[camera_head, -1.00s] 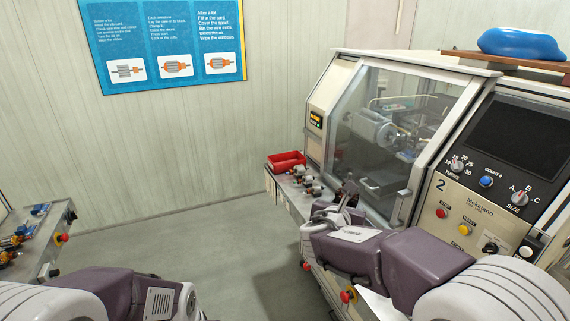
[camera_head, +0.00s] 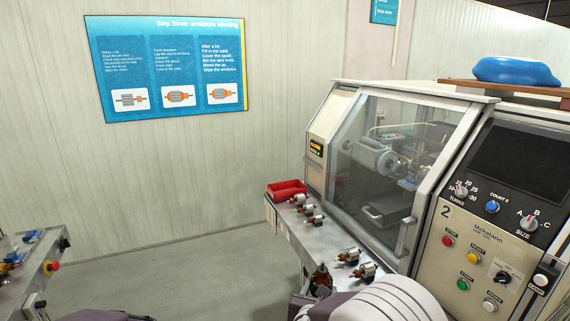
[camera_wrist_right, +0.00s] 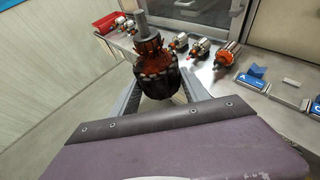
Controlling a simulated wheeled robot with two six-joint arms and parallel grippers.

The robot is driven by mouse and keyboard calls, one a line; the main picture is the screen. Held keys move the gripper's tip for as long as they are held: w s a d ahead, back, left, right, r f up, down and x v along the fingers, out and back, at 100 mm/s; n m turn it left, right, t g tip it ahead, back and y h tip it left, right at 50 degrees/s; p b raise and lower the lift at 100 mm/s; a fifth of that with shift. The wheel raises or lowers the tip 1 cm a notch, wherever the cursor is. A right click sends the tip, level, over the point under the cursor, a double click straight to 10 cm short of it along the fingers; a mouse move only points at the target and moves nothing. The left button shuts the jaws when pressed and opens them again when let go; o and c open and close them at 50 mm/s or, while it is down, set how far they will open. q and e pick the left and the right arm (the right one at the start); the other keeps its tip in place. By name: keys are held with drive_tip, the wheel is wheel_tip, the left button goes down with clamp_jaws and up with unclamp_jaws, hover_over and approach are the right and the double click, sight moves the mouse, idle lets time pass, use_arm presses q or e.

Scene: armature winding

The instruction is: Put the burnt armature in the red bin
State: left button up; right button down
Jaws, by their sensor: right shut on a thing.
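The dark, scorched-looking armature (camera_wrist_right: 156,70) with rusty orange windings stands upright between the fingers of my right gripper (camera_wrist_right: 160,88), which is shut on it. In the head view the dark armature (camera_head: 321,279) shows low, just in front of the machine's ledge; my right gripper's fingers are mostly hidden there. The red bin (camera_head: 287,188) sits at the far left end of the ledge, beyond the held armature. The bin also shows at the upper left of the right wrist view (camera_wrist_right: 109,21).
Several other armatures (camera_head: 301,203) lie on the metal ledge (camera_head: 325,240) between the bin and my right gripper. The winding machine (camera_head: 385,150) stands behind the ledge with its clear door. Blue tags (camera_wrist_right: 252,75) lie on the ledge's near part. Open floor lies left of the ledge.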

drive_tip(key=s+d+f+m+h+b, duration=0.1)
drive_tip(key=s+f, duration=0.3)
drive_tip(key=f, duration=0.3)
drive_tip(key=s+d+f+h+b, duration=0.1)
drive_tip(key=s+f, duration=0.2)
drive_tip(key=f, duration=0.4)
drive_tip(key=s+d+f+m+g+h, duration=0.1)
drive_tip(key=s+d+m+g+h, duration=0.3)
drive_tip(key=s+d+m+h, duration=0.1)
drive_tip(key=s+d+m, duration=0.1)
drive_tip(key=d, duration=0.1)
drive_tip(key=shift+d+f, duration=0.3)
drive_tip(key=shift+f, duration=0.1)
